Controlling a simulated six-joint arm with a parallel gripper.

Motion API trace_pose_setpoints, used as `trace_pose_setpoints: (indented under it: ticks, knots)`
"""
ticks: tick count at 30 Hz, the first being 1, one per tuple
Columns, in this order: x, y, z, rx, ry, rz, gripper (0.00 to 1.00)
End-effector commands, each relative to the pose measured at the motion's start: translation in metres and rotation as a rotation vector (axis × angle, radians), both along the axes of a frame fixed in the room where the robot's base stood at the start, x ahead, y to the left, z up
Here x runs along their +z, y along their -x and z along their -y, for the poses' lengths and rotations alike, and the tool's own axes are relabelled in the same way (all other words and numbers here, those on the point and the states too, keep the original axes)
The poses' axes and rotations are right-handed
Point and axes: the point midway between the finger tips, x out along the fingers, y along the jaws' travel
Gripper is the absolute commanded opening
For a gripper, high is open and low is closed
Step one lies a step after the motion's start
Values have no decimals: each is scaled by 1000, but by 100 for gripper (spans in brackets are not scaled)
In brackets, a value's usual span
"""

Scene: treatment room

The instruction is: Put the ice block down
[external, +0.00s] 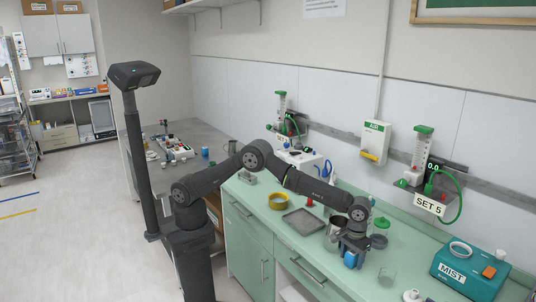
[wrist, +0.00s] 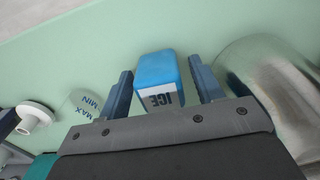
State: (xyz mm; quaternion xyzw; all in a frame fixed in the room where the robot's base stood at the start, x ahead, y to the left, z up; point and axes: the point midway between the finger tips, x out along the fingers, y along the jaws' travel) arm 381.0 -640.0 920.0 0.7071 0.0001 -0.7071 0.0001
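The ice block (wrist: 158,70) is a small blue block with a white band reading ICE. In the wrist view it lies between the two fingers of my gripper (wrist: 162,85), with a gap showing on each side, so the fingers are open around it and apart from it. In the external view the blue ice block (external: 350,260) is just below my gripper (external: 354,248), by the front part of the green counter (external: 315,262). It appears to rest on the counter; its underside is hidden.
A metal jug (wrist: 268,85) stands close to the right finger. A clear cup (wrist: 85,103) marked MAX and MIN is to the left.

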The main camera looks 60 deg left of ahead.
Motion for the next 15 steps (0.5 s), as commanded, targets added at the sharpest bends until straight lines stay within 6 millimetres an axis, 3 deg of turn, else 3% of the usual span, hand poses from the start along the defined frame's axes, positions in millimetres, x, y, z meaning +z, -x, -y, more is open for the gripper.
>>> trace_pose_setpoints:
  ticks: [8,15]
  knots:
    - [5,0,0,0,2,1,60]
    - [46,-1,1,0,4,2,60]
